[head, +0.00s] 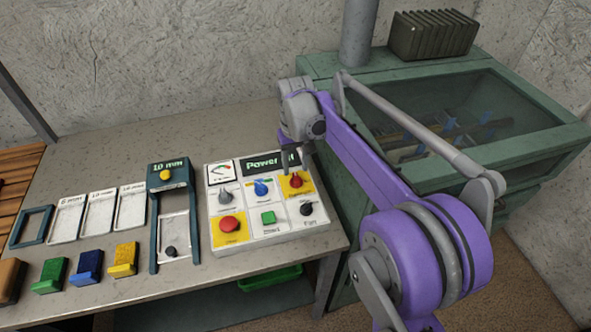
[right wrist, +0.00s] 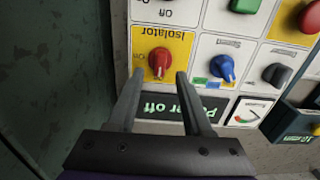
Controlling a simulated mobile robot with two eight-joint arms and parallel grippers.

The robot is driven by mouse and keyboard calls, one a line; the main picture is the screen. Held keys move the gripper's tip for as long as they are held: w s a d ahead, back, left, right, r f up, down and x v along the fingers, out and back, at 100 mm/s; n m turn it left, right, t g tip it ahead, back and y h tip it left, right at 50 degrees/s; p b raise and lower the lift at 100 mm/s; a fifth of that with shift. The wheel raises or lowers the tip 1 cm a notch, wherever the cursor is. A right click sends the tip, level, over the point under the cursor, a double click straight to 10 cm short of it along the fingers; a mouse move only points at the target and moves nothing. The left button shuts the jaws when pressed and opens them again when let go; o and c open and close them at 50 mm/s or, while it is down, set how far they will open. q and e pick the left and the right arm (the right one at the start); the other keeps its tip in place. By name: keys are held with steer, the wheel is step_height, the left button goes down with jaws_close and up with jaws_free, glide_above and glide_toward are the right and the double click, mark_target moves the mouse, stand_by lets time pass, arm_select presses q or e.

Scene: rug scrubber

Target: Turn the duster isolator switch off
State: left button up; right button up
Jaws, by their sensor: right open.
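The isolator switch is a red rotary knob on a yellow square at the upper right of the white control panel (head: 240,240). It shows in the head view (head: 296,180) and, upside down under the word "Isolator", in the right wrist view (right wrist: 160,62). My right gripper (head: 298,160) is over the panel's upper right. In the right wrist view its open fingers (right wrist: 160,76) point at the knob, one tip to each side. No grip on the knob shows; I cannot tell whether a finger touches it. My left gripper is not in view.
A blue knob (head: 261,188) sits beside the isolator, and a black knob (head: 306,209) below it. A red button (head: 230,224) and green button (head: 268,217) are lower. The panel's display (right wrist: 170,107) reads "Power off", partly hidden. A green cabinet (head: 320,66) stands close on the right.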

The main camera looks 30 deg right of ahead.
mark_target(295, 176)
step_height(295, 176, up, 8)
steer(key=shift+r, duration=0.1)
stand_by(0.6)
steer(key=s+a+f+n+t, duration=0.1)
steer(key=s+a+f, duration=0.2)
steer(key=s, duration=0.4)
steer(key=s+a+f+t+p, duration=0.1)
steer(key=s+a+f+t, duration=0.1)
steer(key=s+a+f, duration=0.2)
steer(key=s+a+f+n+t, duration=0.1)
steer(key=s+a+f+t, duration=0.1)
steer(key=s+f, duration=0.4)
steer(key=s+a, duration=0.1)
steer(key=s, duration=0.4)
steer(key=shift+a+n, duration=0.3)
steer(key=shift+a, duration=0.05)
steer(key=shift+d, duration=0.1)
